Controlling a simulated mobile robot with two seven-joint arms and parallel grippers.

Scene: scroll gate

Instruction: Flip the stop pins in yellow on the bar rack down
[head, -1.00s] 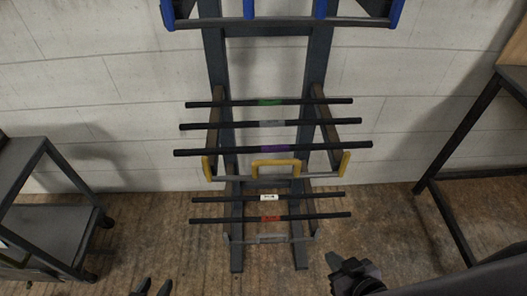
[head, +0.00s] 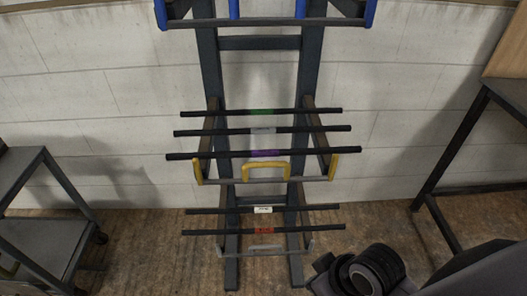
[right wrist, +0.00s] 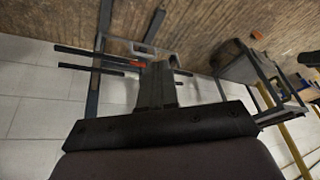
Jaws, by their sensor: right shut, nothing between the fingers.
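The yellow stop pins stand upright along the front bar of the bar rack's (head: 234,190) middle tier. There is a left yellow pin (head: 198,172), a U-shaped middle yellow pin (head: 266,166) and a right yellow pin (head: 334,165). Several black bars lie on that tier behind them. My right gripper (right wrist: 158,82) is shut and empty in the right wrist view, with the lower rack parts beyond it. In the head view my right arm is at the bottom right, below the rack and apart from the pins. My left gripper is out of view.
Blue upright stops (head: 234,9) are on the upper tier. Two black bars (head: 262,210) lie on the lower tier, above a grey front bar (head: 265,249). A dark cart (head: 45,235) stands left and a table frame (head: 450,150) right.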

